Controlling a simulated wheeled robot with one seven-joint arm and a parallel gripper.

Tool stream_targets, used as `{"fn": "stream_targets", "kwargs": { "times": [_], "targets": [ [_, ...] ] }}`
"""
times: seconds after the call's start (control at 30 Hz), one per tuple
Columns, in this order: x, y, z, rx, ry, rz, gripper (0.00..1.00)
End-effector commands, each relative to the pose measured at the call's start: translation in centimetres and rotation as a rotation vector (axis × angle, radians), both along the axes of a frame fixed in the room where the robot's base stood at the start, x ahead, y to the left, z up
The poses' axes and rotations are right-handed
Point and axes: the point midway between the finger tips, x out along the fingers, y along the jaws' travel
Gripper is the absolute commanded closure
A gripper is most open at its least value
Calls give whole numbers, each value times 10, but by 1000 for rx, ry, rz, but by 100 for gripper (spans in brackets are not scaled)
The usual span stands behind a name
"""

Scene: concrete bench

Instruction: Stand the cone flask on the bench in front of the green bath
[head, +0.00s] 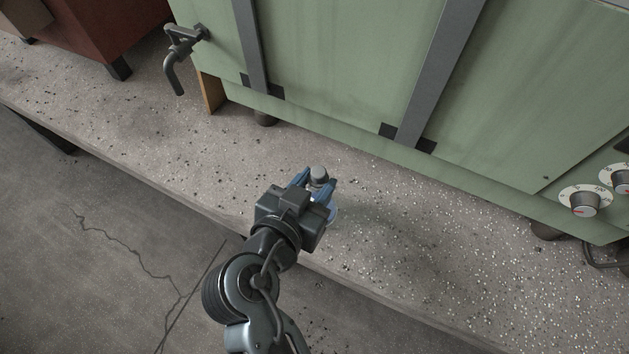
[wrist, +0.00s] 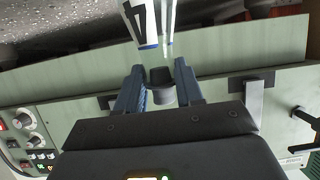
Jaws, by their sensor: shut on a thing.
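The cone flask shows as clear glass with a grey stopper (head: 319,175) and a bluish glass part (head: 331,214) beside my gripper (head: 318,186). My gripper is shut on the flask near its stopper, above the bench in front of the green bath (head: 330,110). In the wrist view the blue fingers (wrist: 160,88) stand on both sides of the grey stopper, and the glass (wrist: 150,22) with a dark mark on a white label runs out of the top. Most of the flask's body is hidden in the head view. I cannot tell whether its base touches the bench (head: 420,250).
The bath has a tap (head: 181,55) at its left end and dials (head: 584,201) at its right. A dark red box (head: 105,30) stands at the upper left. The speckled bench top is clear around my gripper, and its front edge runs beneath my arm.

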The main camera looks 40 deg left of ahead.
Motion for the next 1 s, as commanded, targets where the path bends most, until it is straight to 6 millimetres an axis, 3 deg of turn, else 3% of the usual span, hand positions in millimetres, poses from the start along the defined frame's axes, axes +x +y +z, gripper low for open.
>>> {"fn": "stream_targets", "kwargs": {
  "times": [0.27, 0.3, 0.57, 0.9, 1.0],
  "targets": [
    [0, 0, -3, 1, -1, 0, 100],
    [0, 0, -3, 0, 0, 0, 63],
    [0, 0, -2, 0, 0, 0, 38],
    [0, 0, 3, 0, 0, 0, 38],
    [-11, -3, 5, -1, -1, 0, 38]
  ]
}}
